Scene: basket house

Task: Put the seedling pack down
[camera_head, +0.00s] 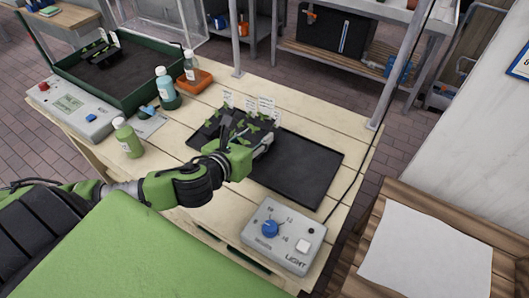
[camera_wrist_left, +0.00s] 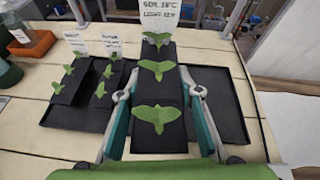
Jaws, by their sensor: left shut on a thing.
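My left gripper (camera_head: 262,146) is over the black tray (camera_head: 305,172) on the wooden table. In the left wrist view its two fingers lie along either side of a dark seedling pack (camera_wrist_left: 158,112), shut on it. This pack has three green seedlings in a row and a white label at its far end. The tray's bare right part also shows in the wrist view (camera_wrist_left: 222,100). Two similar packs with white labels, the left one (camera_wrist_left: 68,90) and the nearer one (camera_wrist_left: 104,92), stand on the tray to the left. I cannot tell whether the held pack touches the tray. My right gripper is out of view.
A light control box (camera_head: 285,236) sits at the table's near right. A green-rimmed bin (camera_head: 133,100) is behind. The tray's right half is clear.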

